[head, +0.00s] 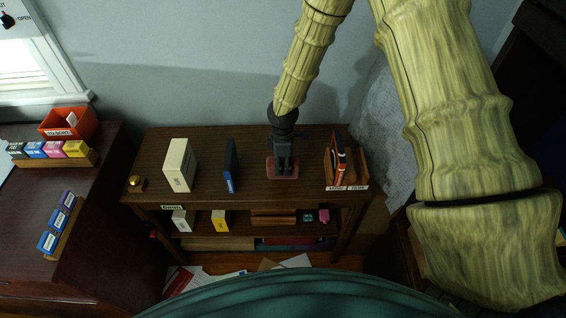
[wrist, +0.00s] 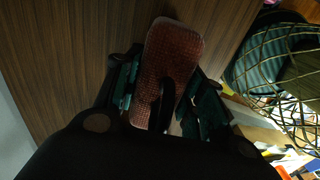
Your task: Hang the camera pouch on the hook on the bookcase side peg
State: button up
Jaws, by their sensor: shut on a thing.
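The camera pouch (head: 283,177) is a reddish-brown, rounded block over the middle of the bookcase top. In the wrist view the pouch (wrist: 172,65) shows a textured face with a dark loop at its near end. My gripper (head: 284,166) points down at it from above. In the wrist view my gripper (wrist: 158,105) has its fingers on both sides of the loop end, shut on the pouch. I cannot tell whether the pouch touches the wood. A small red and dark thing (head: 153,234) sits at the bookcase's left side; I cannot make out a hook there.
The bookcase top (head: 205,150) also holds a cream box (head: 179,165), a dark blue box (head: 231,165), upright books (head: 338,162) and a brass knob-like thing (head: 135,183). A dark red cabinet (head: 105,235) stands left, with a narrow gap between.

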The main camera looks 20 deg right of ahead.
jog(key=o, duration=1.1)
jog(key=shift+f+b, duration=0.15)
jog(key=shift+b, duration=0.25)
jog(key=r, duration=0.3)
jog(key=r+b, duration=0.1)
jog(key=r, duration=0.3)
jog(key=d+r+b, duration=0.1)
jog(key=r, duration=0.3)
jog(key=shift+w, duration=0.15)
